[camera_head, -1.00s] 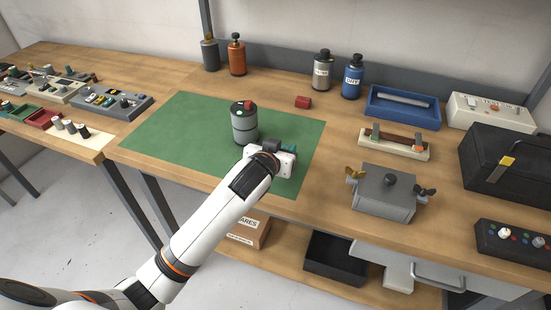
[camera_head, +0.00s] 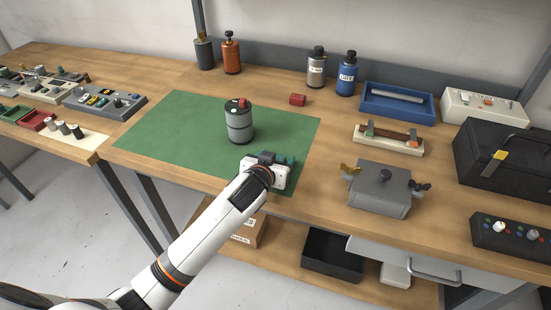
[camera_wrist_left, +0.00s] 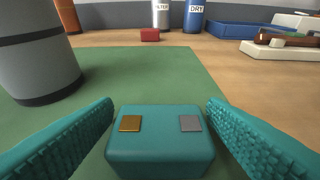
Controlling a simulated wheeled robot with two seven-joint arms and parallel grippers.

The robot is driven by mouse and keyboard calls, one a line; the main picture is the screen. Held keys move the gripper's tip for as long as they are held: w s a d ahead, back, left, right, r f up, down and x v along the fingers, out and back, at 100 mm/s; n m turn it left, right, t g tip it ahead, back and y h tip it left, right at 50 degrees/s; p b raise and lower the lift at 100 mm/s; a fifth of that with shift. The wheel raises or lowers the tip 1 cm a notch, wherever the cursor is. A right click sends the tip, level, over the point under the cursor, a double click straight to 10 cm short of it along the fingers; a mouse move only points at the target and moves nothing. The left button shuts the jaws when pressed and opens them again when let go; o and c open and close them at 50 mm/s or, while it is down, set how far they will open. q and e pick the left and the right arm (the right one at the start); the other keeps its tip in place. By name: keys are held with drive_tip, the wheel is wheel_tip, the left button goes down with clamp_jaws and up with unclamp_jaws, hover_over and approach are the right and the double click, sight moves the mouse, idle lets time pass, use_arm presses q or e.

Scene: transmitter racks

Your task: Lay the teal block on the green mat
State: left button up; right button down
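The teal block (camera_wrist_left: 160,143) has one gold and one grey square on top. In the left wrist view it sits between the two teal fingers of my left gripper (camera_wrist_left: 160,105), with narrow green gaps showing beside it, so the gripper looks open around it. In the head view my left gripper (camera_head: 283,160) is low over the front right part of the green mat (camera_head: 170,130); the block is mostly hidden there. The mat also fills the ground behind the block in the wrist view (camera_wrist_left: 150,70). Whether the block's underside touches the mat is hidden. My right gripper is not in view.
A grey canister (camera_head: 239,125) stands on the mat, left of and behind my gripper. A small red block (camera_head: 297,100) lies behind the mat. A grey box with wing nuts (camera_head: 378,190) stands to the right. The mat's left part is clear.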

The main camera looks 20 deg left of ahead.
use_arm(q)
drive_tip(key=shift+r, duration=0.2)
drive_tip(key=v, duration=1.2)
drive_tip(key=shift+a, duration=0.1)
